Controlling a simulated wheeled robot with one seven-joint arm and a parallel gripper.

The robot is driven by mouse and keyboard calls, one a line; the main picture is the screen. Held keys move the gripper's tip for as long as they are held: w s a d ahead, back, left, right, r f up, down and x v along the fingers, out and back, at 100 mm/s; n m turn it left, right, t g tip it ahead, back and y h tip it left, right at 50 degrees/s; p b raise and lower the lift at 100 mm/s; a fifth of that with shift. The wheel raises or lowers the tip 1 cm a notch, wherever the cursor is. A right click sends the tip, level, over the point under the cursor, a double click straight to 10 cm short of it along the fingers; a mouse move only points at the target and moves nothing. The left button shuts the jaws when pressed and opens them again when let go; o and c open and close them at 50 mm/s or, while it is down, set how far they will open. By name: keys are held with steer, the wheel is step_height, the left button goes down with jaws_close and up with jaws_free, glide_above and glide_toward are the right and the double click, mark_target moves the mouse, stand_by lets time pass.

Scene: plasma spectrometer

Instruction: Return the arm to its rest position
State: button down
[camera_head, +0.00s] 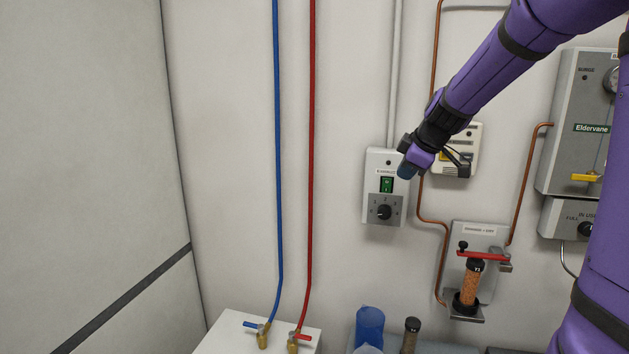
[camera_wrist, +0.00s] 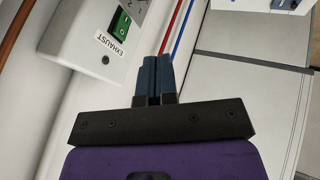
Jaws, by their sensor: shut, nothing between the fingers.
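My purple arm reaches in from the upper right in the head view, and my gripper (camera_head: 404,172) is in front of the wall, beside the exhaust switch box (camera_head: 371,211). In the wrist view my gripper (camera_wrist: 157,62) has its two dark blue fingers together with nothing between them. The switch box (camera_wrist: 85,52) is to the left of the fingers there, with the word EXHAUST and a green rocker switch (camera_wrist: 120,22). I cannot tell whether the fingertips touch the box.
A small white box (camera_head: 467,140) is behind my wrist. A grey Eldervane panel (camera_head: 567,150) and a bracketed orange-filled column (camera_head: 469,283) are at right. Blue (camera_head: 277,150) and red (camera_head: 312,150) pipes run down to valves. The wall at left is clear.

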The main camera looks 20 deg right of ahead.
steer(key=s+a+r+m, duration=0.2)
steer(key=s+a+r, duration=0.1)
steer(key=s+a, duration=0.4)
steer(key=s+a+m+g, duration=0.1)
steer(key=s+a+m, duration=0.2)
steer(key=s, duration=0.8)
steer(key=s+a+f+m, duration=0.1)
steer(key=s+a+m, duration=0.3)
steer(key=s, duration=0.7)
steer(key=shift+a+f+m+g+h, duration=0.15)
steer(key=shift+f+m+g+h, duration=0.15)
steer(key=shift+m+g, duration=0.15)
steer(key=shift+s+a, duration=0.1)
